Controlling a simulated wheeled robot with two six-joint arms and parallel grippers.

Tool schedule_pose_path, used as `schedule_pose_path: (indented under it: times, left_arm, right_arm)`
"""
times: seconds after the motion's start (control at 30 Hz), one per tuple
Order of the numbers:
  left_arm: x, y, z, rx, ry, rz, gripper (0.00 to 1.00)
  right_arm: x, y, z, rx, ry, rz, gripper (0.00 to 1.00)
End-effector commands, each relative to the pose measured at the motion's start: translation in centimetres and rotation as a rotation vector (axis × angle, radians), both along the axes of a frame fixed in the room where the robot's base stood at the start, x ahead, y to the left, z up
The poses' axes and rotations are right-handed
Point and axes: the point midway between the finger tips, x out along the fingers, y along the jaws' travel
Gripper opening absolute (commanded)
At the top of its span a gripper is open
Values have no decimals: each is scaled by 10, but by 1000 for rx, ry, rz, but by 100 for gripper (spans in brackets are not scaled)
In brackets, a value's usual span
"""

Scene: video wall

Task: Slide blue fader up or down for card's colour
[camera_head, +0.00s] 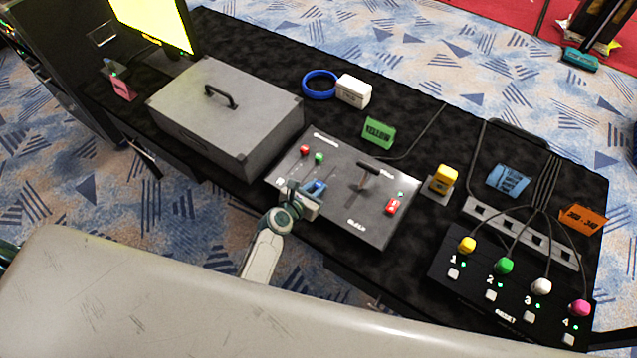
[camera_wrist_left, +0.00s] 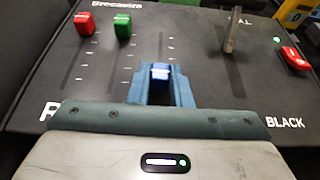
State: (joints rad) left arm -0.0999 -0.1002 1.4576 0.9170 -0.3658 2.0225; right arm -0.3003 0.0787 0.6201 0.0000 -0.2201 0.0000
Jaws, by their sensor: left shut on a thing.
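The blue fader (camera_head: 317,187) is on a grey control panel (camera_head: 340,215). My left gripper (camera_head: 308,197) is shut on it; in the left wrist view the fader cap (camera_wrist_left: 160,72) sits between the fingertips (camera_wrist_left: 160,90). Slot marks show beyond the cap; the near end of the slot is hidden by the gripper. The red fader (camera_wrist_left: 85,24) and green fader (camera_wrist_left: 122,25) stand farther up their slots. A green card (camera_head: 379,133) behind the panel reads YELLOW. My right gripper is not in view.
A T-handled lever (camera_head: 368,170) and red switch (camera_head: 393,206) are on the panel's right side. A grey case (camera_head: 228,118) stands close on the left. A yellow screen (camera_head: 152,22) is at the back left. A box with coloured knobs (camera_head: 480,290) is at right.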

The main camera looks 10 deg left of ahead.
Motion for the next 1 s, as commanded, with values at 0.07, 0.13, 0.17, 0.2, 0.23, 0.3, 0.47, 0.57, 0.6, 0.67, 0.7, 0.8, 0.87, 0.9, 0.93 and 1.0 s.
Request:
schedule_pose_path:
  times: [0.07,0.13,0.17,0.2,0.23,0.3,0.47,0.57,0.6,0.67,0.7,0.8,0.87,0.9,0.93,1.0]
  left_arm:
    - [-2,0,-3,3,5,-1,0]
    - [-2,0,-3,3,5,-1,32]
    - [-2,0,-3,3,5,-1,38]
    - [-2,0,-3,3,5,-1,40]
    - [-2,0,-3,2,5,-1,40]
    - [-1,0,-2,2,5,-1,40]
    - [-2,0,-2,2,4,-1,40]
    - [-7,2,1,2,2,-2,40]
    - [-12,4,2,4,3,-2,40]
    - [-20,7,6,3,3,-2,40]
    - [-27,10,9,3,3,-2,40]
    - [-46,16,16,3,3,-1,40]
    - [-57,20,21,4,4,-2,40]
    - [-63,23,23,3,4,-2,40]
    - [-68,25,25,4,4,-2,40]
    - [-78,28,30,4,3,-1,40]
  right_arm:
    - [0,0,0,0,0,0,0]
    - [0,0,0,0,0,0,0]
    - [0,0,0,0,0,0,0]
    - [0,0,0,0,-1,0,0]
    - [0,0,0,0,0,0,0]
    - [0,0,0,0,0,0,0]
    - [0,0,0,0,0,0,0]
    - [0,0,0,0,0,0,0]
    - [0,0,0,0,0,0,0]
    - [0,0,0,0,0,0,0]
    - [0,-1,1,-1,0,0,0]
    - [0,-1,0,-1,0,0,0]
    - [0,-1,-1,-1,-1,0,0]
    - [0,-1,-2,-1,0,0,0]
    - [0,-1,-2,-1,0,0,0]
    - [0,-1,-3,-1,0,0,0]
